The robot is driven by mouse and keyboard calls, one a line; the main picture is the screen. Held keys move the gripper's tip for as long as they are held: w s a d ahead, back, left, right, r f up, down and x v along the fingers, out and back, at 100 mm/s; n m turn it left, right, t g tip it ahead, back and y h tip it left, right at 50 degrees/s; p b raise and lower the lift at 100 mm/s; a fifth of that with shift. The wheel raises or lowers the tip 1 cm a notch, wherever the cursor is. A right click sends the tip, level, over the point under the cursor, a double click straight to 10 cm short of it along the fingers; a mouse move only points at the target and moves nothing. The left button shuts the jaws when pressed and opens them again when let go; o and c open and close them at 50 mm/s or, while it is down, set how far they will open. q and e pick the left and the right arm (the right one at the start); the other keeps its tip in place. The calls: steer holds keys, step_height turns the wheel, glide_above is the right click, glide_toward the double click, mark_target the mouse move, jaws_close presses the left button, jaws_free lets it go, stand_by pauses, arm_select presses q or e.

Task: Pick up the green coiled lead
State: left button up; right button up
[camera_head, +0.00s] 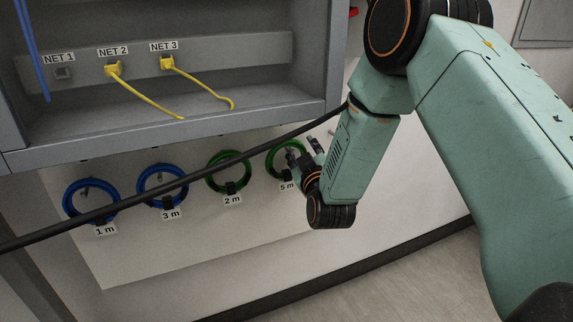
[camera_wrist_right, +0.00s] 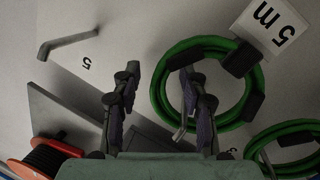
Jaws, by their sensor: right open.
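Two green coiled leads hang on the light panel in the head view. One is labelled 2 m (camera_head: 209,180). The other, labelled 5 m (camera_head: 270,160), is partly hidden by my right gripper (camera_head: 304,153). In the right wrist view my right gripper (camera_wrist_right: 159,74) is open, its fingers apart. One finger overlaps the opening of the 5 m green coil (camera_wrist_right: 157,92) and the other is left of that coil. I cannot tell whether either touches it. Part of another green coil (camera_wrist_right: 262,142) shows at lower right. My left gripper is not in view.
Blue coils, 1 m (camera_head: 67,200) and 3 m (camera_head: 142,187), hang further left. A black cable (camera_head: 235,160) crosses in front of the panel. A cabinet (camera_head: 265,112) with yellow leads (camera_head: 150,100) is above. A bare hook (camera_wrist_right: 68,42) and red reel (camera_wrist_right: 20,165) show in the wrist view.

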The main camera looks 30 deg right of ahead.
jaws_close()
stand_by(0.3)
steer(key=shift+r, duration=0.1)
stand_by(0.4)
